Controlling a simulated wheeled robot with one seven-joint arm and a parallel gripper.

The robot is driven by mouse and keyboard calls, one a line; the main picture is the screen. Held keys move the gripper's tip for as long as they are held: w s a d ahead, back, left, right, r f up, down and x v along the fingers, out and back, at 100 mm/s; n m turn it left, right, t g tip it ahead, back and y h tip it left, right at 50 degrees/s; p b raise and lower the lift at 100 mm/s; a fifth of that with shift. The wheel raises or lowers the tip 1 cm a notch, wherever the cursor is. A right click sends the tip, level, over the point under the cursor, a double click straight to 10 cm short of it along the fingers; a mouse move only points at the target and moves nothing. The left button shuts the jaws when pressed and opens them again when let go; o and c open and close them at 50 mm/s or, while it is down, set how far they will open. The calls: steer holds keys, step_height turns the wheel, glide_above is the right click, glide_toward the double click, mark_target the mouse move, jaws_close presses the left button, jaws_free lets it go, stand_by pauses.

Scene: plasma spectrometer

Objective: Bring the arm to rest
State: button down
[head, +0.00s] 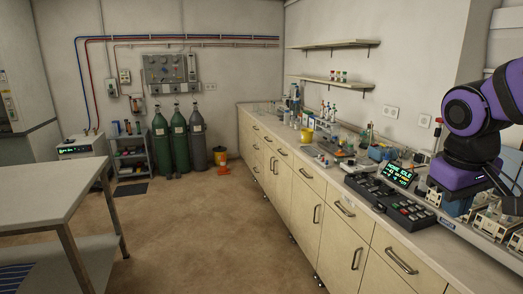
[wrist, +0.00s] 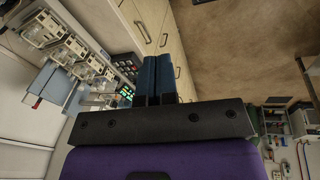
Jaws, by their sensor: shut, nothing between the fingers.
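My gripper (wrist: 157,78) shows in the wrist view as two dark blue fingers side by side, pressed together, with nothing between them. Behind them are a black bracket and the purple wrist housing. In the head view only part of my purple and black arm shows at the right edge, above the bench; my gripper is not visible there. In the wrist view, the fingers overlap the bench drawer fronts and the floor, and they appear clear of contact.
A long bench (head: 322,177) runs along the right wall with a keypad console (head: 390,203), a green-lit display (head: 399,175) and glassware. Wall shelves (head: 338,83) hang above. Gas cylinders (head: 179,140) stand at the back. A table (head: 45,196) is at left. The middle floor is clear.

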steer(key=s+a+r+t+y, duration=0.1)
steer(key=s+r, duration=0.1)
steer(key=s, duration=0.2)
steer(key=s+a+r+m+t+y, duration=0.1)
steer(key=s+a+r+t, duration=0.1)
steer(key=s, duration=0.3)
steer(key=shift+s+a+r+m+t, duration=0.25)
steer(key=shift+a+r+m+t, duration=0.05)
steer(key=shift+r, duration=0.2)
